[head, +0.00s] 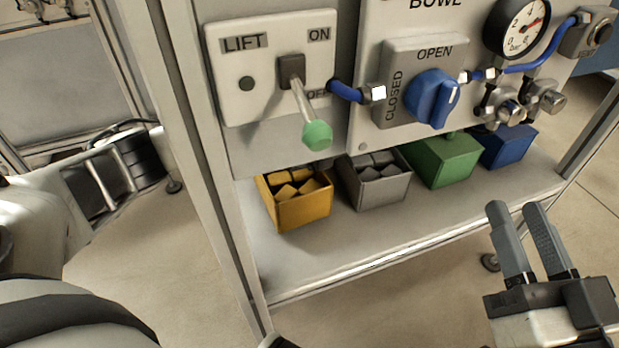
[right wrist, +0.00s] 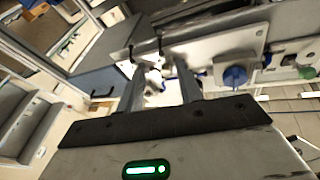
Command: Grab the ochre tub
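The ochre tub (head: 305,210) is an open box with several ochre blocks in it. It stands on the low shelf under the panel, leftmost in the row of tubs. My right gripper (head: 518,208) is at the lower right in the head view, well right of the ochre tub and apart from it. Its two fingers are parted, with nothing between them; they also show parted in the right wrist view (right wrist: 160,85). My left gripper is not recognisable in the head view.
Beside the ochre tub stand a grey tub (head: 378,192), a green tub (head: 447,165) and a blue tub (head: 510,150). The lift lever (head: 306,110) and blue knob (head: 432,98) stick out above. A frame post (head: 195,150) stands left of the shelf (head: 350,255).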

